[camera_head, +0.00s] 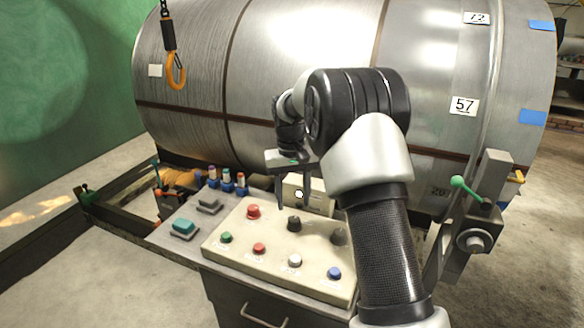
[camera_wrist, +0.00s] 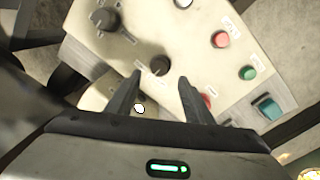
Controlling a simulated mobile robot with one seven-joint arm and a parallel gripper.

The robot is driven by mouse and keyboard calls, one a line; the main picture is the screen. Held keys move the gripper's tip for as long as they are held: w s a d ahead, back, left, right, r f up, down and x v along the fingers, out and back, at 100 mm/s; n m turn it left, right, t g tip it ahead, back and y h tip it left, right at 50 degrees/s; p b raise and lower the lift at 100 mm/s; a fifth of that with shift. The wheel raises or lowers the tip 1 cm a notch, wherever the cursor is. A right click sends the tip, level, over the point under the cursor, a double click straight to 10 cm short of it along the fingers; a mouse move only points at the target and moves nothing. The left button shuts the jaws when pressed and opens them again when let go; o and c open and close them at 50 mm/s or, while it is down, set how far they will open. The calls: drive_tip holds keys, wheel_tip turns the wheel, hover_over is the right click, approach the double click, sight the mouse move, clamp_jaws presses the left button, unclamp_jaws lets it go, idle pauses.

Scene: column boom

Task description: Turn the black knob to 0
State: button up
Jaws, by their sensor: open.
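The black knob (camera_head: 294,224) stands on the cream control panel (camera_head: 225,250), between a red button and a dark grey knob (camera_head: 339,238). In the wrist view the black knob (camera_wrist: 160,66) lies just beyond the fingertips, roughly centred between them. My gripper (camera_head: 293,206) points down above the panel, its two fingers apart and empty. In the wrist view my gripper (camera_wrist: 158,79) shows a clear gap between its fingers. No contact with the knob is visible. The knob's pointer and scale marks are too small to read.
The dark grey knob (camera_wrist: 105,19) is near the black one. Red (camera_head: 253,211), green (camera_head: 226,237), white (camera_head: 295,260) and blue (camera_head: 334,273) buttons surround them. A cream box (camera_head: 318,200) stands behind the panel. A large metal drum (camera_head: 290,60) fills the back. An orange hook (camera_head: 176,72) hangs left.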

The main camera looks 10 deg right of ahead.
sight(292, 219)
wheel_tip(292, 219, up, 11)
drive_tip(key=p, duration=0.1)
drive_tip(key=shift+a+r, duration=0.2)
drive_tip(key=s+r+t+p, duration=0.3)
drive_tip(key=s+r+p, duration=0.1)
drive_tip(key=s+r, duration=1.2)
drive_tip(key=s+f+t+p, duration=0.2)
drive_tip(key=s+f+p, duration=0.1)
drive_tip(key=s, duration=1.5)
drive_tip(key=shift+d+t+p, duration=0.3)
drive_tip(key=shift+d, duration=0.05)
drive_tip(key=shift+f, duration=0.1)
